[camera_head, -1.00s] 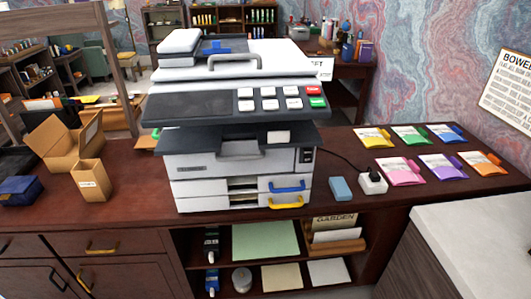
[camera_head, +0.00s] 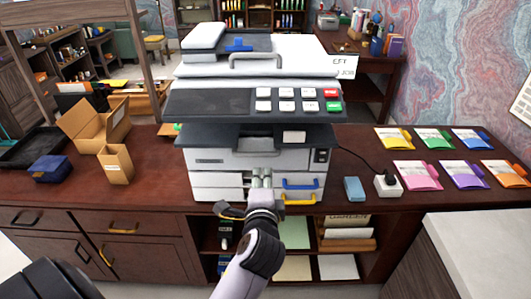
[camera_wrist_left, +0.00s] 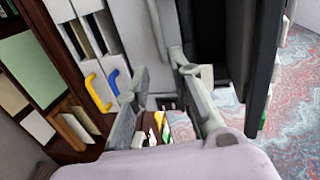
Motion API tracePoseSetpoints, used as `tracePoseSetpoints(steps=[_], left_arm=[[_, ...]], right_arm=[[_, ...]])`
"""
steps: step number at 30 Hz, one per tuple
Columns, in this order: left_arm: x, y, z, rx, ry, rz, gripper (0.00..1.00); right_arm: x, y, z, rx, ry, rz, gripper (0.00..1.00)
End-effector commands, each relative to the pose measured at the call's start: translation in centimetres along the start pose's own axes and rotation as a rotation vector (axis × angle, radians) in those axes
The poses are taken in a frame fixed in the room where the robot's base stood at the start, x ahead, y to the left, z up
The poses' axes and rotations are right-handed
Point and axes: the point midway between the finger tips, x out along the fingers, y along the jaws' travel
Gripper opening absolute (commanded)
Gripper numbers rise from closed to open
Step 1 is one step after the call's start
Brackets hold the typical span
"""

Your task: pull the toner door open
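The white and dark printer (camera_head: 255,72) stands on the dark wood desk. Its white front panel (camera_head: 215,162), apparently the toner door, is below a dark protruding shelf and looks closed. My left gripper (camera_head: 262,172) is in front of the panel's lower right part and hides some of it. In the left wrist view the gripper (camera_wrist_left: 158,75) has its two fingers spread apart, with nothing visibly clamped between them. The panel (camera_wrist_left: 140,30) lies beyond the fingertips; contact cannot be told. My right gripper is not in view.
Drawers with a blue handle (camera_head: 300,184) and a yellow handle (camera_head: 299,199) lie just right of my gripper. The dark shelf (camera_head: 215,136) overhangs the panel. A blue block (camera_head: 354,189), a white socket box (camera_head: 388,185) and several coloured packets stand right; boxes stand left.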

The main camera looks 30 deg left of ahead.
Motion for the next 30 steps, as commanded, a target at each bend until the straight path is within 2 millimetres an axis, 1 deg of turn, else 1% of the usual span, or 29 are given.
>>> tracePoseSetpoints(steps=[1, 3, 12, 15, 18, 21, 24, 30], left_arm=[[1.1, -0.3, 0.0, 0.003, -0.001, -0.002, 0.21], [2.7, -0.3, 0.0, 0.003, -0.001, -0.002, 0.21], [9.2, -0.2, 0.0, 0.000, 0.001, 0.000, 0.21], [11.2, -0.2, 0.0, 0.001, 0.000, -0.001, 0.21], [12.7, -0.1, -0.1, 0.000, 0.002, 0.000, 0.21], [13.7, 0.0, -0.1, 0.000, 0.002, 0.001, 0.21], [14.3, 0.0, -0.1, -0.002, 0.002, 0.000, 0.21], [14.5, 0.0, -0.1, -0.002, 0.002, 0.000, 0.21]], right_arm=[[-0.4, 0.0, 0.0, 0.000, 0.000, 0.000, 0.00], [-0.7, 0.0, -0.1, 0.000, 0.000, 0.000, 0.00], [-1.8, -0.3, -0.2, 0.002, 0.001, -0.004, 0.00], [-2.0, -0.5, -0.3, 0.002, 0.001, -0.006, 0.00], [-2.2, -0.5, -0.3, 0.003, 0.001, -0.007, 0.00], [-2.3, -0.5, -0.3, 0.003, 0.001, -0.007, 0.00], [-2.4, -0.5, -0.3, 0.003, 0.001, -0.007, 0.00], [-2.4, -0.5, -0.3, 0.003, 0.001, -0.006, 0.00]])
